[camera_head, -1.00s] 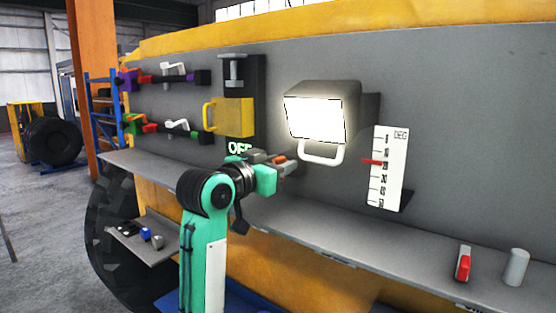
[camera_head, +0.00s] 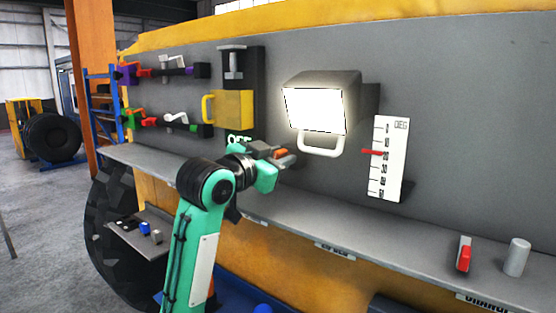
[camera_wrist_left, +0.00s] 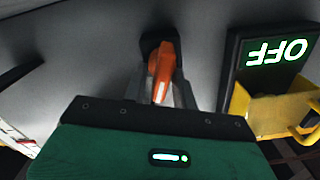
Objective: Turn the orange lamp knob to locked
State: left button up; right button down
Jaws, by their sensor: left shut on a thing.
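In the head view the left gripper (camera_head: 274,158) is at the panel below and left of the lit lamp (camera_head: 314,110), with a bit of the orange knob (camera_head: 282,153) showing past the fingers. No locked mark by the knob is readable. My right gripper is out of view.
A yellow box with a handle (camera_head: 234,108) and a green OFF sign (camera_wrist_left: 276,52) are left of the gripper in the head view. A white DEG scale (camera_head: 388,160) with a red pointer is to the right. A shelf (camera_head: 350,230) runs below, with a red-handled switch (camera_head: 464,256).

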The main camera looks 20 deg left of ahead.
pick_arm(q)
jog(key=m, duration=0.3)
jog(key=shift+s+d+m, duration=0.1)
jog(key=shift+m, duration=0.3)
jog(key=m, duration=0.2)
jog(key=shift+d+f+m, duration=0.15)
jog(key=shift+m, duration=0.25)
jog(key=m, duration=0.4)
jog(key=shift+d+f, duration=0.1)
jog(key=shift+f, duration=0.1)
jog(key=shift+s+d+f+m+p, duration=0.15)
jog(key=shift+m+p, duration=0.1)
jog(key=shift+m, duration=0.6)
jog(key=shift+w+a+f+m+p, duration=0.15)
jog(key=shift+m+p, duration=0.1)
jog(key=shift+m, duration=0.6)
jog(key=shift+s+d, duration=0.1)
jog(key=shift+f, duration=0.1)
jog(key=o, duration=0.6)
jog(key=shift+o, duration=0.2)
